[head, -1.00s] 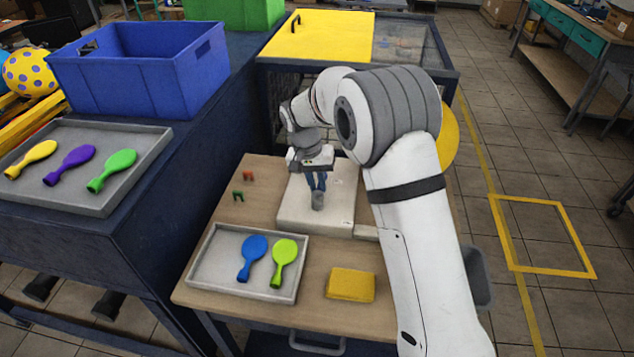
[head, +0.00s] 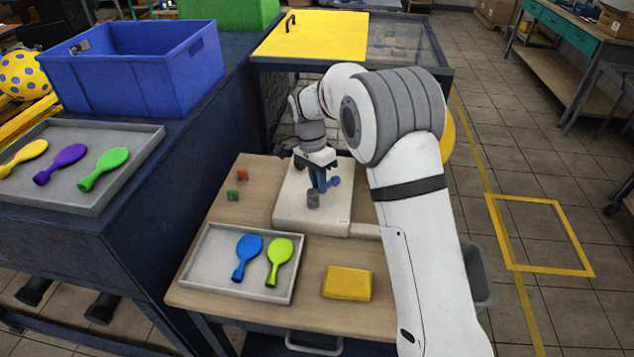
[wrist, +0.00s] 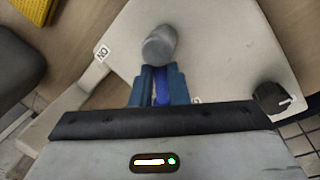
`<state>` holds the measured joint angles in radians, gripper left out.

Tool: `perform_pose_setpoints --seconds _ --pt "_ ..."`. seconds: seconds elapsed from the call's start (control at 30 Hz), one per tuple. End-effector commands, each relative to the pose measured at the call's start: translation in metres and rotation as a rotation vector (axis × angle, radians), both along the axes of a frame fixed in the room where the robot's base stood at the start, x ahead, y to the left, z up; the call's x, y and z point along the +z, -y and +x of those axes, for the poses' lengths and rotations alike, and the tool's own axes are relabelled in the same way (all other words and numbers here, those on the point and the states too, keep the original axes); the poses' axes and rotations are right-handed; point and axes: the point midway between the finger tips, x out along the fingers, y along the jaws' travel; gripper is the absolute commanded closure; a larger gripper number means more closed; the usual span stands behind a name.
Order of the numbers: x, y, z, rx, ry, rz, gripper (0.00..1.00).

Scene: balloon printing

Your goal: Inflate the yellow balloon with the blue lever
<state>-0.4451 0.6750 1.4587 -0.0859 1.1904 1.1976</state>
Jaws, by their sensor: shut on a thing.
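The white inflating machine (head: 318,222) sits on the small wooden table, with a grey upright nozzle (head: 312,200) that also shows in the wrist view (wrist: 159,46). I see no balloon on the nozzle. My gripper (head: 318,186) is just behind the nozzle, shut on the blue lever (wrist: 162,88). A rounded blue end of it (head: 333,182) sticks out to the right of the fingers in the head view; the rest is hidden between them. A yellow balloon (head: 22,156) lies uninflated in the grey tray at far left, beside a purple and a green one.
A second tray (head: 212,275) on the small table holds a blue balloon (head: 247,258) and a lime one (head: 279,260). A yellow block (head: 347,283) lies right of it. A blue bin (head: 140,75) and a yellow-topped cage (head: 315,36) stand behind.

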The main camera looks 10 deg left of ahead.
Motion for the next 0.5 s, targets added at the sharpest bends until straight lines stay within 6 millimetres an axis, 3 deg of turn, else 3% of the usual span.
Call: perform_pose_setpoints --seconds 0.5 --pt "0.0001 0.0082 -0.0081 -0.491 -0.002 0.003 1.0"
